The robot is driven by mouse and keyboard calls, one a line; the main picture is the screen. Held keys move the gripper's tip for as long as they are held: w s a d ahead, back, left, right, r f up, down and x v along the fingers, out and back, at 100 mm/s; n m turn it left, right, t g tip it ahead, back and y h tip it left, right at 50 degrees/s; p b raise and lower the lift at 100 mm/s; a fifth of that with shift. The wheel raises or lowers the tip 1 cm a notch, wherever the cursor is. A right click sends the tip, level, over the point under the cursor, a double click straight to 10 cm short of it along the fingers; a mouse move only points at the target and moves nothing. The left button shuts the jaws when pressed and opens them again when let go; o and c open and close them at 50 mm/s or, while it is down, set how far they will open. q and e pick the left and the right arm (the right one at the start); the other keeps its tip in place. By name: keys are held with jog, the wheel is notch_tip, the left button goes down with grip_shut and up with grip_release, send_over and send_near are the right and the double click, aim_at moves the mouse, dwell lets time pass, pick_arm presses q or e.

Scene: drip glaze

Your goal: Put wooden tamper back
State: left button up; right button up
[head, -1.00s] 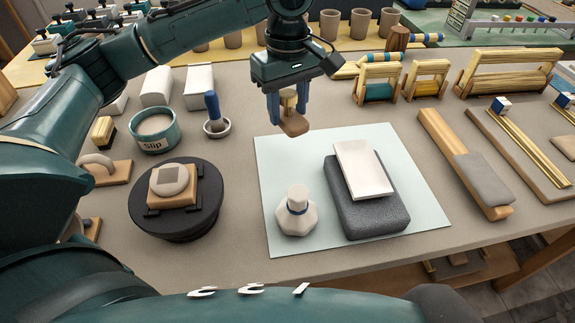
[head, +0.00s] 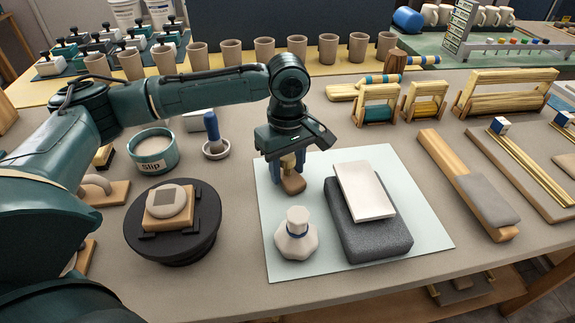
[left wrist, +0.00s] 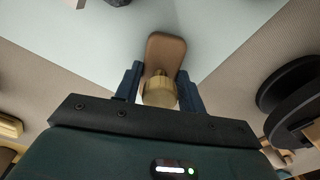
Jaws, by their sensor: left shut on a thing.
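My left gripper (head: 288,174) is shut on the wooden tamper (head: 293,184), which has a light wood knob and a flat brown block. It is over the upper left part of the pale blue mat (head: 400,163), behind the white faceted bottle. In the left wrist view the tamper (left wrist: 164,55) sits between the blue fingers, its block pointing away from the palm, over the mat's edge. I cannot tell whether the block touches the mat. My right gripper is not in view.
On the mat stand a white faceted bottle (head: 295,238) and a dark grey block (head: 372,238) with a white slab (head: 365,190) on it. A black turntable (head: 172,250) and a slip bowl (head: 154,152) are at left. Wooden boards (head: 450,165) lie at right.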

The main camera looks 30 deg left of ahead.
aim_at(288, 157)
pick_arm(q)
jog(key=o, duration=0.9)
jog(key=shift+f, duration=0.1)
notch_tip(288, 157, up, 12)
jog(key=shift+r+p, duration=0.15)
jog(key=shift+p, duration=0.6)
